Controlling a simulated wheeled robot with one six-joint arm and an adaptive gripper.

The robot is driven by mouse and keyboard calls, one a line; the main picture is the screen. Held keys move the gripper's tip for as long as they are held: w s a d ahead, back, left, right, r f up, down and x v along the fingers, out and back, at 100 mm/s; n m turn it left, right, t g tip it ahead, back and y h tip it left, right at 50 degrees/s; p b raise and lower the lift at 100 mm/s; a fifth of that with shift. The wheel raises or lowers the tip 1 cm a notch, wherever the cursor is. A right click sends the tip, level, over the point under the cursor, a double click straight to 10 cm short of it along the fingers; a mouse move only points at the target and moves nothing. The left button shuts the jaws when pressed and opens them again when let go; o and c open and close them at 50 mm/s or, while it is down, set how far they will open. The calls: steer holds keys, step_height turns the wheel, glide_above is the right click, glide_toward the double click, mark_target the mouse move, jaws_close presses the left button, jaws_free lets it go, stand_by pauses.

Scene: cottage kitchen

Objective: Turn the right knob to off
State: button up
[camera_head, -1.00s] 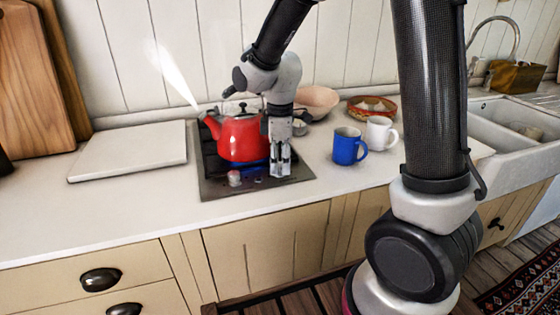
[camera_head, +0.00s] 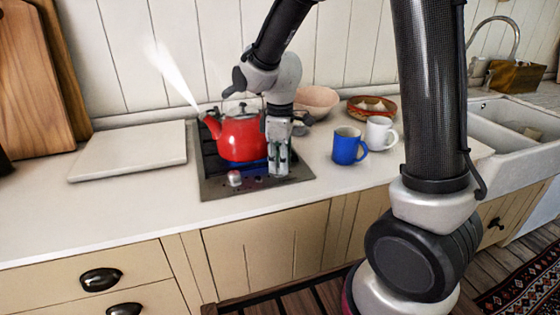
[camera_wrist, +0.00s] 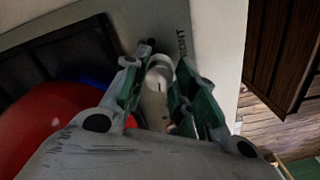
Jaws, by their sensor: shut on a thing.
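The cooktop (camera_head: 215,187) is a dark plate set in the counter, with a red kettle (camera_head: 240,138) on it. Its left knob (camera_head: 234,178) is pale and stands clear at the front. My gripper (camera_head: 279,170) points down at the front right of the cooktop. In the wrist view the pale, round right knob (camera_wrist: 160,75) sits between the fingertips, with a short mark on its face. The fingers are shut on it. In the head view the gripper hides this knob. A blue glow (camera_wrist: 97,77) shows beside the kettle in the wrist view.
White steam (camera_head: 176,78) rises from the kettle spout at the left. A blue mug (camera_head: 346,150), a white mug (camera_head: 378,134), a pink bowl (camera_head: 318,101) and a basket (camera_head: 370,104) stand right of the cooktop. A pale board (camera_head: 130,150) lies left. The front counter strip is clear.

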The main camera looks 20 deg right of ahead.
steer(key=m, duration=0.4)
steer(key=shift+m, duration=0.3)
steer(key=m, duration=0.3)
steer(key=shift+a+m, duration=0.1)
steer(key=shift+m, duration=0.3)
steer(key=m, duration=0.3)
steer(key=shift+m, duration=2)
steer(key=o, duration=0.7)
steer(key=shift+o, duration=0.2)
step_height(320, 180, up, 12)
